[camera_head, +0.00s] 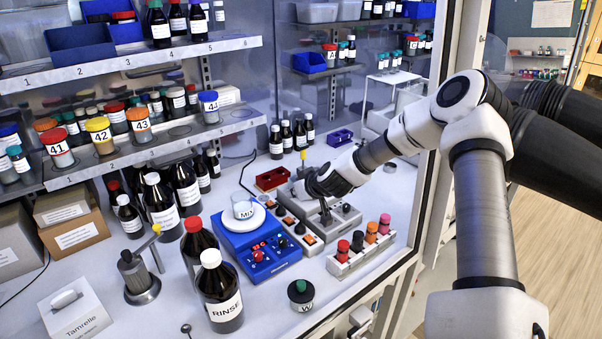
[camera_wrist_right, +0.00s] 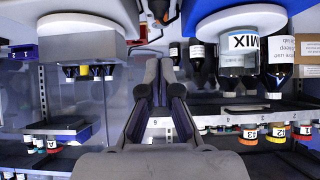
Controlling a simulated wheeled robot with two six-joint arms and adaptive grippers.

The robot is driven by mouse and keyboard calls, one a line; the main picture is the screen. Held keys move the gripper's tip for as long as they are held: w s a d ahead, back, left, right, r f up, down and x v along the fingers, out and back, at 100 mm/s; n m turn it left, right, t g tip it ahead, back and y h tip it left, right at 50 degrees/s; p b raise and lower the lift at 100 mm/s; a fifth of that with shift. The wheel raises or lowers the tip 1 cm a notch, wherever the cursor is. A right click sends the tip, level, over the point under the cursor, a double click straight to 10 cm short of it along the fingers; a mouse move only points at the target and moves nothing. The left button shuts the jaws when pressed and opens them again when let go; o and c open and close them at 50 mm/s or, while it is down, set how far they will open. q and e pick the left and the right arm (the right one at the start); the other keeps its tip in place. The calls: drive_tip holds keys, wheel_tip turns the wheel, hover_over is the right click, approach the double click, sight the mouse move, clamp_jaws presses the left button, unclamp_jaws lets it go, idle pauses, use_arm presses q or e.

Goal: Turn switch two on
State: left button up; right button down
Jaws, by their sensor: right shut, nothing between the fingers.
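A pale strip (camera_head: 291,221) with orange switches lies on the bench between a blue stirrer (camera_head: 262,264) and a grey device (camera_head: 346,217). The number marks on the switches are too small to read, and I cannot tell whether each is on or off. My right gripper (camera_head: 308,188) is shut and empty, reaching in from the right above the grey device, close to the strip's far end. In the right wrist view, its fingers (camera_wrist_right: 160,75) are together, with a small orange spot beyond them at the top. My left gripper is not in view.
A jar labelled MIX (camera_head: 243,208) sits on the blue stirrer. A rack of coloured caps (camera_head: 362,246), a RINSE bottle (camera_head: 219,296) and a green-lidded jar (camera_head: 301,295) stand nearer. Shelves (camera_head: 150,50) of bottles line the left. The cabinet frame (camera_head: 420,210) is beside my right arm.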

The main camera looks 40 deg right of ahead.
use_arm(q)
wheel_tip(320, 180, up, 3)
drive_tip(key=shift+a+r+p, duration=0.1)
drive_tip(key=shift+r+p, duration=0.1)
drive_tip(key=shift+p, duration=0.85)
use_arm(e)
drive_tip(key=r, duration=0.1)
drive_tip(key=s+r, duration=0.2)
drive_tip(key=shift+s+a+r, duration=0.1)
drive_tip(key=shift+s+a, duration=0.1)
drive_tip(key=shift+a, duration=0.1)
